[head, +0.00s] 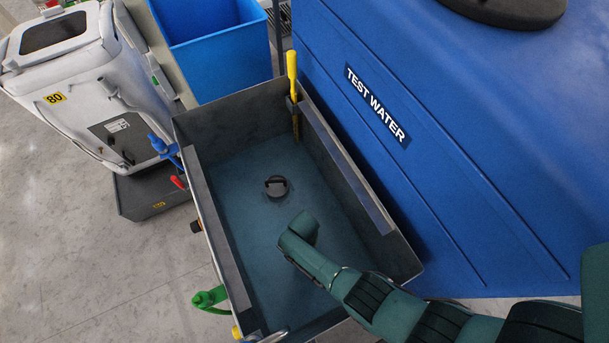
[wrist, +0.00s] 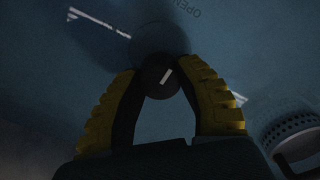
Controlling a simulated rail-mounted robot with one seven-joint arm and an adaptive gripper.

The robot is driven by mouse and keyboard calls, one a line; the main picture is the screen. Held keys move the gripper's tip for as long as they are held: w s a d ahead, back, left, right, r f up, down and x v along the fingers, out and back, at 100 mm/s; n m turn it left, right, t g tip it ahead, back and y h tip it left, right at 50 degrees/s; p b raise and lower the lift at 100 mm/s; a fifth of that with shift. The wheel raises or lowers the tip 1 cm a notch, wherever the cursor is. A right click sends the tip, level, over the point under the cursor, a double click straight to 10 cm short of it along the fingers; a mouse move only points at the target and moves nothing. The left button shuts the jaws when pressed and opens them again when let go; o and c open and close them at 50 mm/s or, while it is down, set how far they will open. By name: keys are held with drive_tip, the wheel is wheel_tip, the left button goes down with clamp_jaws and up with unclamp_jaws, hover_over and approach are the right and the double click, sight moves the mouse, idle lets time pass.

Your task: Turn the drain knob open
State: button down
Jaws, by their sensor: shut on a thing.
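The drain knob (wrist: 152,77) is a dark round knob with a short white mark, seen in the wrist view. The mark is tilted toward the upper right. My gripper (wrist: 160,73) is shut on the knob, with one yellow-and-black finger on each side.
A round slotted drain fitting (wrist: 294,138) lies right of my gripper. In the head view, a dark round fitting (head: 277,187) sits on the basin floor. The basin has raised walls. A blue TEST WATER tank (head: 470,100) stands at its right. A yellow-handled tool (head: 292,70) hangs at the far wall.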

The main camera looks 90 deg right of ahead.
drive_tip(key=shift+s+a+f, duration=0.1)
drive_tip(key=c, duration=0.6)
unclamp_jaws()
wheel_tip(320, 180, up, 12)
drive_tip(key=shift+r, duration=0.1)
